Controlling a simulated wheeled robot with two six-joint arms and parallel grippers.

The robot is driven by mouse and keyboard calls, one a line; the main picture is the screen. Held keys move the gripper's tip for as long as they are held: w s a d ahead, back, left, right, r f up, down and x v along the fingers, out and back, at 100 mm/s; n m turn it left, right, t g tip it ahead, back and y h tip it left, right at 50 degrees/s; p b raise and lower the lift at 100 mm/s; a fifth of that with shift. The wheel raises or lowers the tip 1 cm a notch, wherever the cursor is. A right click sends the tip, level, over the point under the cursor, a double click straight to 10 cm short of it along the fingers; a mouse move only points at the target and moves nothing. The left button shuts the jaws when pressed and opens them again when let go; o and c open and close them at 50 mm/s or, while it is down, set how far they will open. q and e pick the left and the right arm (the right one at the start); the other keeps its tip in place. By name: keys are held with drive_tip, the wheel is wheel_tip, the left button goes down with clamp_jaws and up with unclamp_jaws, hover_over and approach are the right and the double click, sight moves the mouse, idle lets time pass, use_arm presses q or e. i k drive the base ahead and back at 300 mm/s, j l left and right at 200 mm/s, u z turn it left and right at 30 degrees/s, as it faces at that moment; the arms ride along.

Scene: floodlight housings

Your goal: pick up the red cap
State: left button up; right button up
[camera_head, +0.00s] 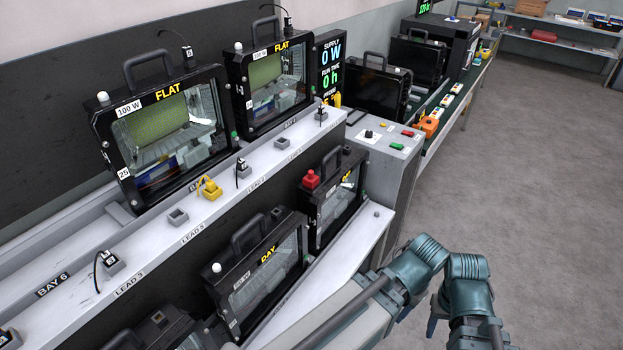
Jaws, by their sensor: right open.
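The red cap (311,179) sits on the top left corner of a black floodlight housing (336,200) in the lower row. It stands upright, just left of that housing's handle. My right gripper (466,328) is at the lower right, over the grey floor. It is open, well to the right of and nearer than the red cap, and not touching it. Its fingertips are partly cut off or hidden at the bottom. My left gripper is not in view.
Another housing marked DAY (268,270) stands nearer in the lower row. Housings marked FLAT (168,135) stand on the upper bench. A yellow cap (209,187) and black plugs sit on the lead ledge. A grey console (385,150) stands behind. Floor on the right is clear.

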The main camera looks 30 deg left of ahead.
sight(310, 180)
drive_tip(key=l+u, duration=0.9)
drive_tip(key=k+l+u, duration=0.2)
drive_tip(key=l+u, duration=0.25)
